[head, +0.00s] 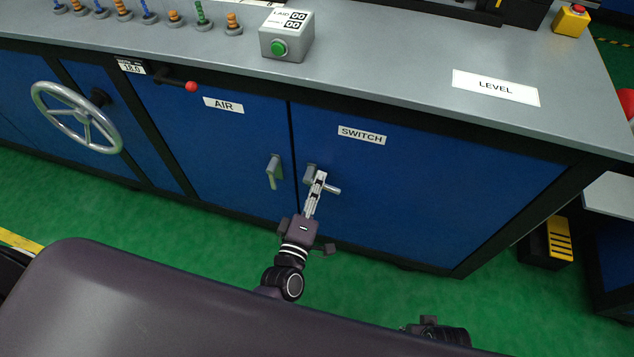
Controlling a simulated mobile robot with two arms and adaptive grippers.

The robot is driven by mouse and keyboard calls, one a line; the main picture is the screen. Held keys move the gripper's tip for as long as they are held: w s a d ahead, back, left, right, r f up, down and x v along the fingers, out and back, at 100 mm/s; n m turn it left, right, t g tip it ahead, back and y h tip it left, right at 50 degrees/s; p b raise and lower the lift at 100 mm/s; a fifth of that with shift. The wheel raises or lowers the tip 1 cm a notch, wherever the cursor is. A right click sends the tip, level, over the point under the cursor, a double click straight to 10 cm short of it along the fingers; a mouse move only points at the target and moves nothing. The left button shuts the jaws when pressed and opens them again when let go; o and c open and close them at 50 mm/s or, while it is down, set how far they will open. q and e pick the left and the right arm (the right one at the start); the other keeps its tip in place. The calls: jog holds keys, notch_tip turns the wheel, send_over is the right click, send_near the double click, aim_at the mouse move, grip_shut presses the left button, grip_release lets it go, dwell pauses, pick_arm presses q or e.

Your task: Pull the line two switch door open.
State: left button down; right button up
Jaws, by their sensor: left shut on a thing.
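The blue switch door (420,190) carries a white SWITCH label (362,135) and looks closed, level with the cabinet front. Its grey handle (333,189) is near the door's left edge. My left gripper (318,183) reaches up from below and is shut on this handle; its fingers hide part of it. Of my right arm only a dark part shows at the bottom edge; its fingers are not in view.
The blue AIR door (220,140) with its own grey handle (273,172) is just left. A handwheel (77,118) and a red-knobbed lever (190,86) stick out farther left. A yellow-and-black step (558,240) stands at the right. The green floor before the cabinet is clear.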

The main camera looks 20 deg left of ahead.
pick_arm(q)
jog(key=shift+r+n, duration=0.2)
jog(key=shift+n, duration=0.7)
pick_arm(e)
jog(key=shift+s+f, duration=0.1)
